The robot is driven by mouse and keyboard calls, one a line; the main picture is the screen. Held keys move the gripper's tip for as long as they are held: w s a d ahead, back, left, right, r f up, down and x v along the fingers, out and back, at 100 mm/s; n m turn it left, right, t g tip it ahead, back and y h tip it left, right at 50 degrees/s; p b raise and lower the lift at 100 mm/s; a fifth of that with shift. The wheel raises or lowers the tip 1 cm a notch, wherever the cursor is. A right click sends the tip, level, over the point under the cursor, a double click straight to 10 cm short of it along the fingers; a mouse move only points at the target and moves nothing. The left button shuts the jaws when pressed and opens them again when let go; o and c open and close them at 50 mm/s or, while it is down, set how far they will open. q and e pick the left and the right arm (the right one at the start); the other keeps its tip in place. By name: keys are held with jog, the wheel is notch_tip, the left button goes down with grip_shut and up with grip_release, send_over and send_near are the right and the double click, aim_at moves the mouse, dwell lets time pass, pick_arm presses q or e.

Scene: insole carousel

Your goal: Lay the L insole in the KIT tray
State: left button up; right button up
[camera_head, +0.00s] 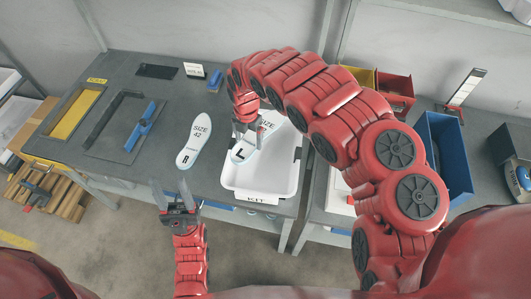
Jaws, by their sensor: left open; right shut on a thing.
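The L insole (242,153), white with a black L, is over the left part of the white KIT tray (285,187). My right gripper (247,135) is shut on it from above. I cannot tell whether the insole touches the tray floor. Part of it is hidden by the gripper. The R insole (194,141), marked SIZE 42, lies on the grey bench left of the tray. My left gripper (172,190) is open and empty at the bench's front edge, below the R insole in the picture.
A blue-handled tool (146,118) lies in a recess at the left, near a yellow-floored slot (73,115). A small sign (195,71) and a blue object (215,80) stand behind. Blue (447,158) and red (397,90) bins are at the right.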

jog(key=s+n, duration=0.1)
jog(key=f+n, duration=0.1)
jog(key=n, duration=0.1)
jog(key=shift+s+a+f+p, duration=0.1)
jog(key=shift+s+a+p, duration=0.25)
jog(key=shift+s+a, duration=0.05)
jog(key=p, duration=0.1)
send_over(248, 166)
jog(key=shift+n, duration=0.3)
notch_tip(248, 166, down, 5)
jog(key=shift+s, duration=0.15)
jog(key=shift+f, duration=0.65)
jog(key=shift+f+p, duration=0.5)
jog(key=shift+f, duration=0.1)
jog(key=shift+a+f, duration=0.1)
jog(key=shift+f, duration=1.1)
jog(key=shift+f, duration=0.1)
